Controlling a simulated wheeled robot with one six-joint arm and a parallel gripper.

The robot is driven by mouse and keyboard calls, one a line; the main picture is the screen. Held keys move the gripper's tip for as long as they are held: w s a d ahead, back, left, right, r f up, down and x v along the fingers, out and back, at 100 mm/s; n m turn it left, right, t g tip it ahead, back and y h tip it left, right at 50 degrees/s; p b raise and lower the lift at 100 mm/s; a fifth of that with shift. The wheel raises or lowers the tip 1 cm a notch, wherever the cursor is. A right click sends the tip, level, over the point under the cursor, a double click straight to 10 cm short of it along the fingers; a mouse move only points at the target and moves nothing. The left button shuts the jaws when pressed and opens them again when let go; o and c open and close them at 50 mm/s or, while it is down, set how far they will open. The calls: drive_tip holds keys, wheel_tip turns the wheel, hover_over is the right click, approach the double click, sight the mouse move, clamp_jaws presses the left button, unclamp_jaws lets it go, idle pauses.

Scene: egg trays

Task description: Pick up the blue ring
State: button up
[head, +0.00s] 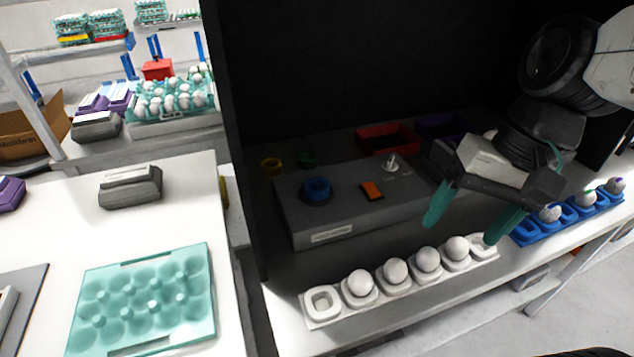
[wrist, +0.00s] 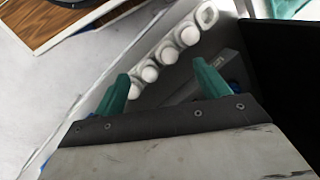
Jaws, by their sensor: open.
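The blue ring (head: 317,190) lies on top of the left part of the grey box (head: 345,215) in the head view. My gripper (head: 466,226), with green fingertips, is open and empty. It hangs to the right of the grey box, above the right end of the white egg strip, apart from the ring. In the wrist view my gripper (wrist: 160,85) has its two green fingers spread. I cannot make out the ring for certain in the wrist view.
An orange switch (head: 372,190) and a metal knob (head: 390,162) are on the box. A white strip (head: 322,304) with several eggs stands in front. Dark walls enclose the back and left.

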drive_tip(key=w+a+f+m+g+y, duration=0.2)
drive_tip(key=w+a+f+m+y, duration=0.2)
drive_tip(key=w+a+m+y, duration=0.45)
drive_tip(key=m+t+y, duration=0.2)
drive_tip(key=m+t, duration=0.2)
drive_tip(key=m, duration=0.4)
approach(310, 185)
drive_tip(key=shift+s+a+r, duration=0.1)
drive_tip(key=shift+s+a, duration=0.55)
drive_tip(key=shift+w+a, duration=0.2)
drive_tip(key=x, duration=0.7)
drive_tip(key=shift+w+a+f, duration=0.1)
drive_tip(key=shift+w+f, duration=0.2)
drive_tip(key=shift+f, duration=0.05)
drive_tip(key=c, duration=1)
